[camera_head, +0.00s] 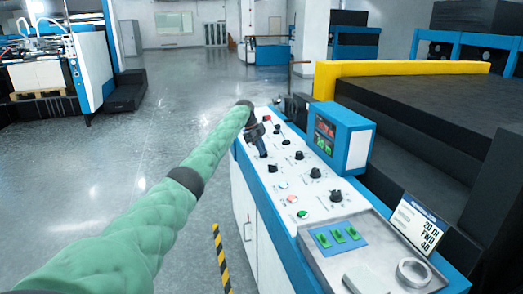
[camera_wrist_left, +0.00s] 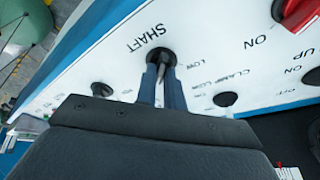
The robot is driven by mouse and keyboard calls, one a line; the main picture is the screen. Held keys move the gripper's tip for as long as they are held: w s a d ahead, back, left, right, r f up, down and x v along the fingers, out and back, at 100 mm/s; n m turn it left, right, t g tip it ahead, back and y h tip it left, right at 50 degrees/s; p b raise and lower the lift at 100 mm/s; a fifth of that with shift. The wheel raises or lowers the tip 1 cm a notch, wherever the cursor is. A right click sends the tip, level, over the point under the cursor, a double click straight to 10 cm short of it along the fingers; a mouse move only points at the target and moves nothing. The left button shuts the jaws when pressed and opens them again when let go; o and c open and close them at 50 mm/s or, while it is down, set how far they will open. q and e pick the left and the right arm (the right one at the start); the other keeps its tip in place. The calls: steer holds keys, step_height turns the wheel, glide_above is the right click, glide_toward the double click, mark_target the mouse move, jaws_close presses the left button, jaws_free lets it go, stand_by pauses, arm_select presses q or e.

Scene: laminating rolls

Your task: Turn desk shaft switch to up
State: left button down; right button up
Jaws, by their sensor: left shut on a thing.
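The shaft switch (camera_wrist_left: 161,57) is a black knob under the label "SHAFT" on the white control desk panel (camera_head: 315,203). My left gripper (camera_wrist_left: 163,72) is shut on the shaft switch, with its two dark fingers on either side of the knob. In the head view my left gripper (camera_head: 259,146) reaches down to the far end of the panel, and the switch is hidden there. The position of the switch's pointer cannot be made out. My right gripper is not in view.
Other black knobs (camera_head: 315,173) and a red knob (camera_wrist_left: 300,12) sit near the switch. A blue display box (camera_head: 340,128) stands on the desk's right side. A roll of tape (camera_head: 413,272) lies at the near end. Open floor (camera_head: 150,160) is to the left.

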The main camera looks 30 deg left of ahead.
arm_select(q)
steer(key=shift+f, duration=0.2)
steer(key=c, duration=1.5)
jaws_free()
steer(key=shift+s+r, duration=0.1)
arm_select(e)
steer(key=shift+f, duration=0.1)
arm_select(q)
steer(key=shift+w, duration=0.2)
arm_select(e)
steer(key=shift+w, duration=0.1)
